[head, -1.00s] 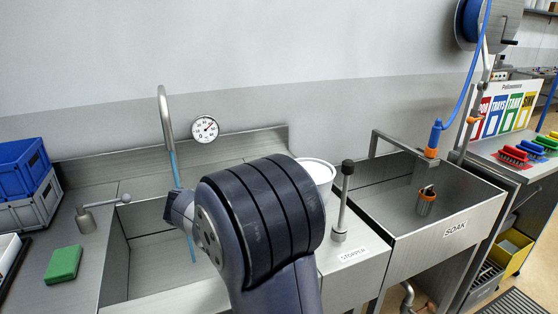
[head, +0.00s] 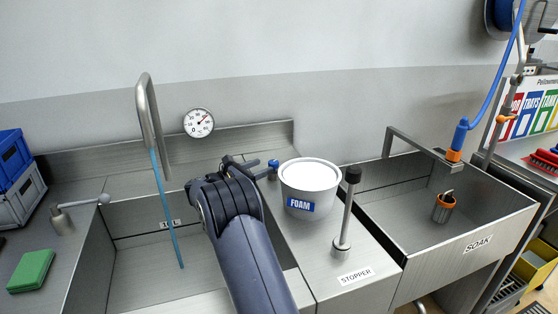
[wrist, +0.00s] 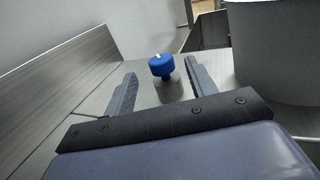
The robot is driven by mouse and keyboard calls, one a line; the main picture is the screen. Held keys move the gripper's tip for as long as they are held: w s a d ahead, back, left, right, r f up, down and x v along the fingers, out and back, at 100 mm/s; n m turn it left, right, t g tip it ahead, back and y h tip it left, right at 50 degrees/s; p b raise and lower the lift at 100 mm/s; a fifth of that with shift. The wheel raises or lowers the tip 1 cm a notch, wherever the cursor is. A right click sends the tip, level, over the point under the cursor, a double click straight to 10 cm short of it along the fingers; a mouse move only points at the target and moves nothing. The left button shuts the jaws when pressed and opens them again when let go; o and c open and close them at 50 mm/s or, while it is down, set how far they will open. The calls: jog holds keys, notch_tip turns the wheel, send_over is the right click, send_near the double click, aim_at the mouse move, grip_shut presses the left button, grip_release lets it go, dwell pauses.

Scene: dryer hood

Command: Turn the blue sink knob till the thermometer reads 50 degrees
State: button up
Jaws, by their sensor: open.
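The blue sink knob (wrist: 162,66) shows in the wrist view, with a pale mark on it, just beyond my fingertips and roughly between them. In the head view the blue knob (head: 273,163) stands on the ledge left of the foam tub. My gripper (wrist: 160,82) is open and empty, its two fingers pointing toward the knob. It also shows in the head view (head: 250,168), partly hidden by my own wrist. The round thermometer (head: 199,123) is on the wall behind the sink.
A white foam tub (head: 310,187) stands close right of the knob. A stopper post (head: 345,215) stands in front of it to the right. A bent faucet (head: 149,115) pours blue water into the sink at left. The soak basin (head: 460,225) is on the right.

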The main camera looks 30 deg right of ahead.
aim_at(276, 161)
jog(key=d, duration=0.8)
jog(key=shift+w, duration=0.4)
jog(key=c, duration=1)
jog(key=shift+o, duration=0.2)
jog(key=shift+f+t, duration=0.1)
jog(key=shift+t, duration=0.3)
jog(key=n+t+b, duration=0.1)
jog(key=n+t+y+b, duration=0.1)
jog(key=t+b, duration=0.1)
jog(key=n+t+b, duration=0.2)
jog(key=shift+w+f+y, duration=0.25)
jog(key=shift+w+y, duration=0.05)
jog(key=shift+y, duration=0.1)
jog(key=n+t+y+b, duration=0.1)
jog(key=t+b, duration=0.1)
jog(key=b, duration=0.1)
jog(key=shift+w+a+n, duration=0.1)
jog(key=shift+w+n, duration=0.05)
jog(key=shift+n, duration=0.15)
jog(key=shift+r+n+t+y+b, duration=0.2)
jog(key=shift+n+t+y+b, duration=0.25)
jog(key=shift+t+b, duration=0.25)
jog(key=shift+w+a+r, duration=0.1)
